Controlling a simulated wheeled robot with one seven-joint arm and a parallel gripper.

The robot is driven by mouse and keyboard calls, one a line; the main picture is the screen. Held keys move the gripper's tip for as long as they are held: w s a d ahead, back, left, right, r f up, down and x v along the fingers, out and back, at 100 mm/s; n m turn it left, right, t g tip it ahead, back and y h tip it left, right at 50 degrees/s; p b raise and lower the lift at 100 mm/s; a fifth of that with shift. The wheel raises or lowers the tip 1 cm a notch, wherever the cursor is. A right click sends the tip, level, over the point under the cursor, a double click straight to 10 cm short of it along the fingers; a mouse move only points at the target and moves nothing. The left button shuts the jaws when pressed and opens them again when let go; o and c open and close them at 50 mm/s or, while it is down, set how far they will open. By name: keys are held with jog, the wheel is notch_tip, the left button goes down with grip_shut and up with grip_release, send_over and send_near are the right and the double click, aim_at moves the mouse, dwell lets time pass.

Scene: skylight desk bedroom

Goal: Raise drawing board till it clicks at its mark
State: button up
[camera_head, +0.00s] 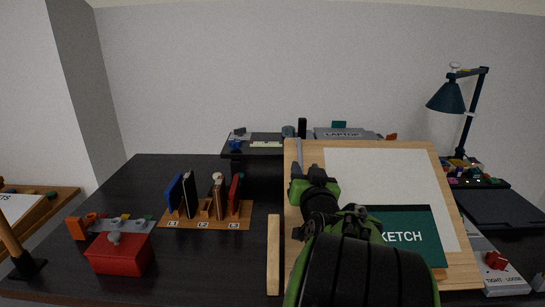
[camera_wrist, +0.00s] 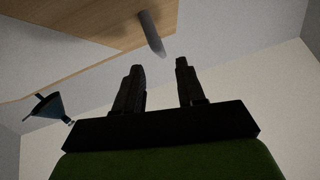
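The drawing board (camera_head: 450,210) is a light wood panel at the right of the desk, tilted up with its far edge raised. A white sheet (camera_head: 385,170) lies on it, with a teal card (camera_head: 420,228) reading "KETCH", its left part hidden by my arm. A grey peg (camera_head: 299,152) shows at the board's upper left edge. In the wrist view the board's wooden face (camera_wrist: 100,35) is overhead, and the peg (camera_wrist: 151,34) points toward the gap between my fingertips. My gripper (camera_wrist: 158,68) is open, with nothing visibly held. My arm covers the board's lower left. No mark is readable.
A wooden bar (camera_head: 273,255) lies left of the board. A red box (camera_head: 121,254) and a rack (camera_head: 205,215) marked L1 to L3 stand further left. A dark lamp (camera_head: 450,97) stands at the back right. The dark desk (camera_head: 200,265) is clear in front of the rack.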

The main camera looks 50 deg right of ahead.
aim_at(301, 159)
jog(key=x, duration=0.6)
jog(key=shift+p, duration=0.35)
grip_shut()
